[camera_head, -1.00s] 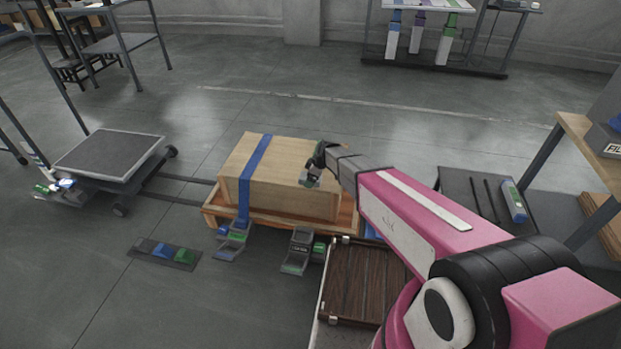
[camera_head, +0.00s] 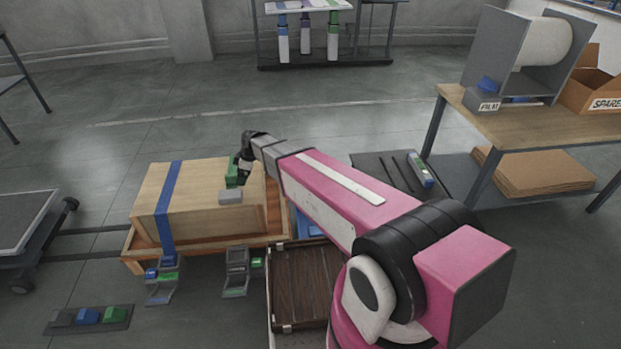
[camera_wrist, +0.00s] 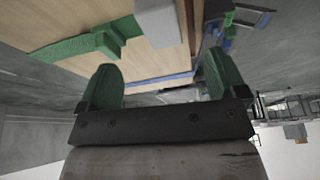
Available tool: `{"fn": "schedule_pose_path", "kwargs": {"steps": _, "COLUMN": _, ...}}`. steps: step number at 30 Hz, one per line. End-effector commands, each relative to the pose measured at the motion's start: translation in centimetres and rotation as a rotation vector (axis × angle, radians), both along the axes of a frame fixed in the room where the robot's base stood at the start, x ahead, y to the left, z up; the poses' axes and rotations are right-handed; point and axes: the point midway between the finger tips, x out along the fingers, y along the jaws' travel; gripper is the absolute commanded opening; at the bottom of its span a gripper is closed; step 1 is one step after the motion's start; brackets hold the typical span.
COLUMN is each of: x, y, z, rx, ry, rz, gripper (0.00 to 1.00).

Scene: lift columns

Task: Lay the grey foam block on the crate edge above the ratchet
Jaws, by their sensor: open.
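The wooden crate (camera_head: 190,205), with a blue strap (camera_head: 168,205) over it, sits on a low wooden base. The small grey foam block (camera_head: 231,197) appears to rest on its front top edge near the right corner, above an open ratchet (camera_head: 237,268). My gripper (camera_head: 238,172) is just behind the block, over the crate top. In the wrist view my gripper (camera_wrist: 163,82) is open, its green fingers wide apart with nothing between them. The pale block (camera_wrist: 157,22) lies beyond the fingers, apart from them. A green strap-like piece (camera_wrist: 80,45) lies on the crate to the left there.
Another ratchet (camera_head: 165,278) hangs below the blue strap. A dark floor plate with coloured blocks (camera_head: 88,315) lies at front left, beside a flat cart (camera_head: 25,222). A brown slatted case (camera_head: 300,285) stands close to my arm. A workbench (camera_head: 540,125) is at right.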

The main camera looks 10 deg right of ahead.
Motion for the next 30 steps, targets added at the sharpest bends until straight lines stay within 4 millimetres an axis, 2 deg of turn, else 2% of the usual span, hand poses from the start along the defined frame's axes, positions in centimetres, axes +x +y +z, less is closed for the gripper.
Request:
{"fn": "schedule_pose_path", "kwargs": {"steps": 1, "x": -1.1, "y": -2.4, "z": 0.6, "rx": -0.017, "ry": 0.02, "rz": -0.069, "gripper": 0.9}}
{"fn": "schedule_pose_path", "kwargs": {"steps": 5, "x": -3.6, "y": -9.6, "z": 2.1, "rx": -0.079, "ry": 0.09, "rz": -0.329, "gripper": 0.9}}
{"fn": "schedule_pose_path", "kwargs": {"steps": 9, "x": -7.0, "y": -17.3, "z": 3.7, "rx": -0.149, "ry": 0.161, "rz": -0.646, "gripper": 0.9}}
{"fn": "schedule_pose_path", "kwargs": {"steps": 12, "x": -9.8, "y": -22.3, "z": 4.9, "rx": -0.195, "ry": 0.203, "rz": -0.875, "gripper": 0.9}}
{"fn": "schedule_pose_path", "kwargs": {"steps": 15, "x": -12.5, "y": -26.5, "z": 5.9, "rx": -0.232, "ry": 0.233, "rz": -1.087, "gripper": 0.9}}
{"fn": "schedule_pose_path", "kwargs": {"steps": 18, "x": -14.7, "y": -29.6, "z": 6.8, "rx": -0.26, "ry": 0.254, "rz": -1.258, "gripper": 0.9}}
{"fn": "schedule_pose_path", "kwargs": {"steps": 21, "x": -16.1, "y": -31.5, "z": 7.3, "rx": -0.278, "ry": 0.264, "rz": -1.374, "gripper": 0.9}}
{"fn": "schedule_pose_path", "kwargs": {"steps": 25, "x": -16.8, "y": -32.6, "z": 7.5, "rx": -0.289, "ry": 0.268, "rz": -1.444, "gripper": 0.9}}
{"fn": "schedule_pose_path", "kwargs": {"steps": 30, "x": -16.8, "y": -32.7, "z": 7.5, "rx": -0.29, "ry": 0.27, "rz": -1.454, "gripper": 0.9}}
